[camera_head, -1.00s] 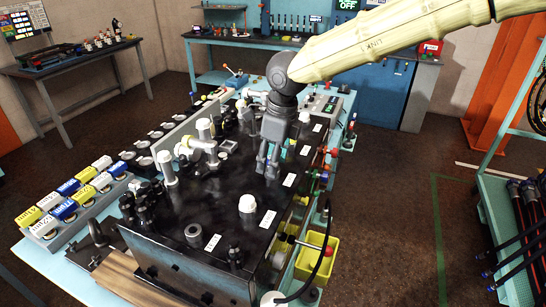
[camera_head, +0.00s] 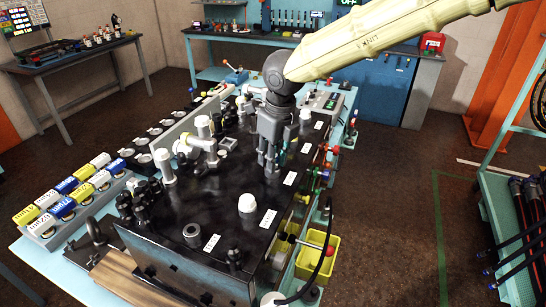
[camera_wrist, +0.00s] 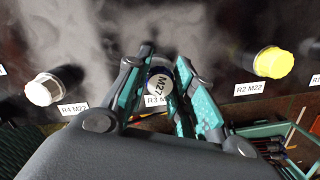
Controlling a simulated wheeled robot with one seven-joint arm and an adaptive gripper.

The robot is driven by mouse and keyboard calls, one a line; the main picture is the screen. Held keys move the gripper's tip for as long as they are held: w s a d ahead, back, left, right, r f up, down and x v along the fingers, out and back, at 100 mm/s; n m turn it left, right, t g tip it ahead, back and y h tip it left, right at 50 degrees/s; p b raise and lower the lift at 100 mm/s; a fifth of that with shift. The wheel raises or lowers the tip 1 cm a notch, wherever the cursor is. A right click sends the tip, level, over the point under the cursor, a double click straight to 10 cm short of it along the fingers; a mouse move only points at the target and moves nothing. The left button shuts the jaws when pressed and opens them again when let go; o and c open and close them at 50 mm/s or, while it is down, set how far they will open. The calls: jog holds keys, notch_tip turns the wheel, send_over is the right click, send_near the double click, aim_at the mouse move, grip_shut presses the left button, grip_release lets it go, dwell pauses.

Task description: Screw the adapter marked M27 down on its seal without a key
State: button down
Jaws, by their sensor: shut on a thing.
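The adapter marked M27 (camera_wrist: 160,84) shows in the wrist view as a round piece with a pale, lettered top. It stands between my fingers at the dark panel. My gripper (camera_wrist: 161,78) is shut on it, one teal-padded finger on each side. In the head view my gripper (camera_head: 268,164) points down at the black panel top (camera_head: 215,215), and the adapter is hidden by the fingers. A label starting "R3 M" (camera_wrist: 156,100) lies by the adapter, partly covered by a finger. The seal is not visible.
A white-capped port (camera_wrist: 43,90) stands left and a yellow-capped port (camera_wrist: 272,63) right, labelled R2 M22 (camera_wrist: 236,89). In the head view, fittings (camera_head: 185,150) crowd the left of the panel; a yellow bin (camera_head: 317,257) hangs front right.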

jog(key=shift+m, duration=0.7)
jog(key=m+b, duration=0.1)
jog(key=m, duration=0.2)
jog(key=shift+f+h, duration=0.1)
jog(key=shift+h, duration=0.2)
jog(key=shift+m+t, duration=0.3)
jog(key=shift+m, duration=1.2)
jog(key=shift+m+h, duration=0.3)
jog(key=shift+m, duration=0.2)
jog(key=c, duration=1.1)
grip_release()
jog(key=shift+c, duration=0.2)
